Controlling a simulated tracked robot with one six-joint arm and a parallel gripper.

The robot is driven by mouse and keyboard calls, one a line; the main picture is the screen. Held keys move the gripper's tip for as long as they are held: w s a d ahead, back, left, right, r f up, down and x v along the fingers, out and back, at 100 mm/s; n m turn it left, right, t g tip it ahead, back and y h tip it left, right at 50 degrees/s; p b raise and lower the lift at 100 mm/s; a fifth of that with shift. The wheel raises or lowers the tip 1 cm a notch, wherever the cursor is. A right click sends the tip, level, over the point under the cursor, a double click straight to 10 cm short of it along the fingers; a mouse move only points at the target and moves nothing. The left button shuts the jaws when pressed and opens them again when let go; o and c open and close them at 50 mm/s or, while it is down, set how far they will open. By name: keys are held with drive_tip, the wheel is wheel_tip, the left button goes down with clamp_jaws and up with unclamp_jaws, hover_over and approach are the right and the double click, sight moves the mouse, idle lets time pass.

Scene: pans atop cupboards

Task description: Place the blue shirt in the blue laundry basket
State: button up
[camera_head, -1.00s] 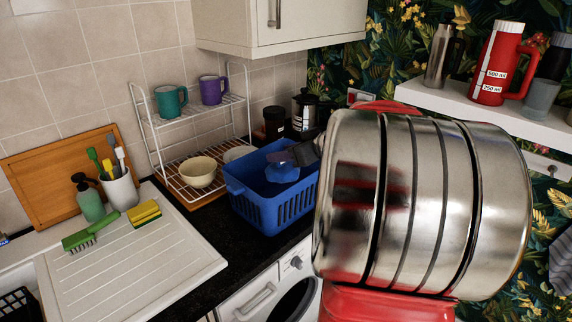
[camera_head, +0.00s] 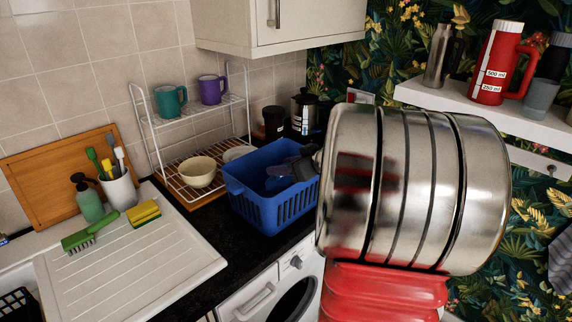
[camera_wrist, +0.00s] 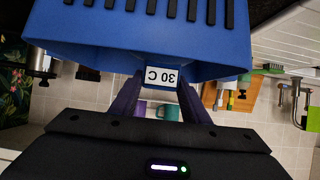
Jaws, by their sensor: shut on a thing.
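The blue laundry basket (camera_head: 268,211) stands on the black worktop, with slots in its sides. My gripper (camera_head: 283,177) is down inside it, at rim height or just below. A small patch of the blue shirt (camera_head: 272,183) shows at the fingers, and my gripper is shut on it. Most of the shirt is hidden by the fingers and basket wall. In the wrist view the basket (camera_wrist: 100,48) fills the top, upside down. A white label reading "30 C" (camera_wrist: 162,76) shows between the fingers (camera_wrist: 162,100); the shirt is hard to tell from the basket there.
A wire rack (camera_head: 195,120) with mugs and a cream bowl (camera_head: 198,172) stands left of the basket. The draining board (camera_head: 130,250) holds a brush and sponge. A wall cupboard (camera_head: 285,25) hangs above.

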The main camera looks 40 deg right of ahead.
drive_tip(key=shift+f, duration=0.3)
drive_tip(key=o, duration=1.4)
drive_tip(key=shift+r, duration=0.5)
drive_tip(key=v, duration=1.2)
